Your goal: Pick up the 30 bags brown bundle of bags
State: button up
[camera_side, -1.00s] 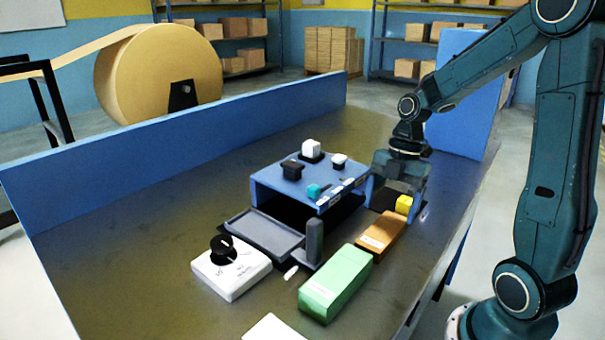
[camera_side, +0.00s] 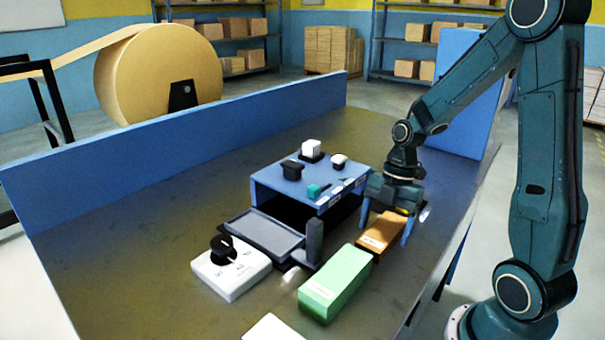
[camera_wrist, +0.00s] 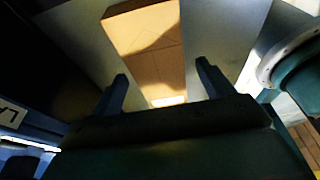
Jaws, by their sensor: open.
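The brown bundle of bags (camera_side: 380,235) lies on the dark table, behind the green block. It also shows in the wrist view (camera_wrist: 148,35) as a long brown block with a small pale label at its near end. My gripper (camera_side: 386,222) is over the far end of the bundle, fingers pointing down, one toward each long side. In the wrist view my gripper (camera_wrist: 162,74) is open, with the bundle in line with the gap and no finger seen touching it. The gripper body hides the bundle's far end in the side view.
A blue stand (camera_side: 320,190) with knobs on top is close left of my gripper. The green block (camera_side: 335,297) is just in front of the bundle. A white dial box (camera_side: 230,270) and grey tray (camera_side: 265,235) are further left. A yellow piece (camera_side: 404,210) shows under my gripper.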

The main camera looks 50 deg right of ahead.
aim_at(384, 229)
jog(key=c, duration=1.1)
jog(key=shift+r, duration=0.1)
notch_tip(384, 229, up, 20)
jog(key=shift+f, duration=0.15)
dwell(0.5)
dwell(0.5)
